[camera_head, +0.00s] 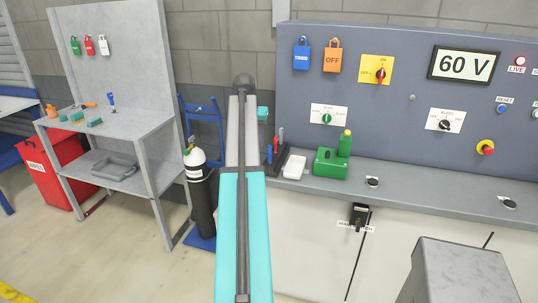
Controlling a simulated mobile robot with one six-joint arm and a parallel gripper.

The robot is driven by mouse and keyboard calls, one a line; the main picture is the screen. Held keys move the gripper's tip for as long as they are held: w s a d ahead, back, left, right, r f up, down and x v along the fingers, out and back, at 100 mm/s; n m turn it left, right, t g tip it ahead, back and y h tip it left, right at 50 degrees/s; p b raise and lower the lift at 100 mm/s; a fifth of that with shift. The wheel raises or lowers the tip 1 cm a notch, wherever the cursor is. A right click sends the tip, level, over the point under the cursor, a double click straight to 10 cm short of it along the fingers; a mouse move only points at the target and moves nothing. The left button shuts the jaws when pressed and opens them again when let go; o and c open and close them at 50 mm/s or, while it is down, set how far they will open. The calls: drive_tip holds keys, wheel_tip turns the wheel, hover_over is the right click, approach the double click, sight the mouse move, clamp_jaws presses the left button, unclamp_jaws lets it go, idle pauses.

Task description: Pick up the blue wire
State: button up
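I cannot make out a blue wire for certain. A small blue item (269,154) stands beside a red one (280,136) in a dark holder on the grey counter, close to the right of my arm; it is too small to tell what it is. My teal and grey arm reaches up through the middle of the view and hides part of the counter and panel behind it. My gripper does not show, so I cannot see whether it holds anything.
The counter (440,198) holds a white tray (294,167) and a green device (332,160). Behind it, the control panel (400,95) has a display (464,65) reading 60 V. A gas cylinder (200,190) stands left of my arm, near a workbench (125,122). A grey block (460,270) is at front right.

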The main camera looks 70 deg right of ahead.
drive_tip(key=m, duration=0.1)
approach(270, 147)
drive_tip(key=v, duration=0.2)
drive_tip(key=shift+w+a+r, duration=0.1)
drive_tip(key=shift+w+a, duration=0.1)
drive_tip(key=shift+p+x, duration=1.05)
drive_tip(key=shift+x, duration=3.2)
drive_tip(key=shift+d, duration=0.2)
drive_tip(key=shift+p+x, duration=1.2)
drive_tip(key=shift+x, duration=1.35)
drive_tip(key=shift+s, duration=0.15)
clamp_jaws()
